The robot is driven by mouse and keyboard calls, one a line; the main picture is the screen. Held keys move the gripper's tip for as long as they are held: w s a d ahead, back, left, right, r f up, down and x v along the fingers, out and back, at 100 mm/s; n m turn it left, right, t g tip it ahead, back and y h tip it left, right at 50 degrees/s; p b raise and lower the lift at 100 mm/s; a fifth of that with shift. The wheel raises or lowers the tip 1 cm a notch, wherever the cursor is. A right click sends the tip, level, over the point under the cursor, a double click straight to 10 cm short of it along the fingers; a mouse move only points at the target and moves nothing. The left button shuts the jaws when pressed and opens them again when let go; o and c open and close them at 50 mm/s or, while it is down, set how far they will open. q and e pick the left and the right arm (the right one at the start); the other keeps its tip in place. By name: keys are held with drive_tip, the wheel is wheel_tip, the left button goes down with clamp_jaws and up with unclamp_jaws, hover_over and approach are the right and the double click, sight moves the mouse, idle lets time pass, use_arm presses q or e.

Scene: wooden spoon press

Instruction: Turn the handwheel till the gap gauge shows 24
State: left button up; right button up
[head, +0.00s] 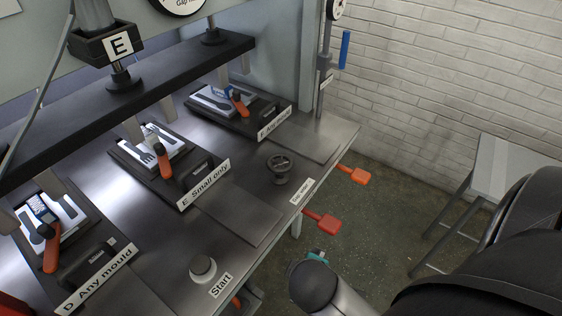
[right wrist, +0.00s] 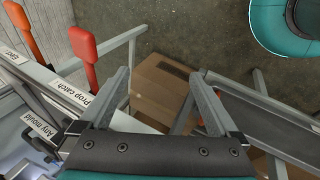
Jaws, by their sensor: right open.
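The handwheel (head: 279,166) is a small dark wheel on a short post. It stands on the steel press table, right of the middle mould station, behind a small white label. The gap gauge (head: 180,4) is a white dial at the top edge of the head view. It is cut off, so its needle and reading cannot be seen. My right gripper (right wrist: 160,98) is open and empty in the right wrist view. Its two grey fingers are spread above the floor and a cardboard box. The handwheel is not visible there. My left gripper is in neither view.
Mould stations with orange handles (head: 165,160) line the table (head: 238,212). An orange lever (head: 353,174) and a red lever (head: 322,221) stick out from its front edge. The Start button (head: 203,268) stands nearer. A grey side table (head: 505,165) is at right. The cardboard box (right wrist: 160,82) lies below.

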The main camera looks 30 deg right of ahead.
drive_tip(key=w+d+r+n+t+h, duration=0.3)
drive_tip(key=w+d+r+n+h, duration=0.15)
drive_tip(key=n, duration=0.45)
drive_tip(key=n+t+h, duration=0.2)
drive_tip(key=n+t, duration=0.6)
drive_tip(key=n, duration=0.7)
approach(282, 169)
drive_tip(key=shift+y, duration=0.25)
drive_tip(key=b+x, duration=0.1)
drive_tip(key=x, duration=1.1)
drive_tip(key=shift+w+d, duration=0.15)
drive_tip(key=shift+d, duration=0.05)
drive_tip(key=shift+d, duration=0.1)
drive_tip(key=c, duration=1.1)
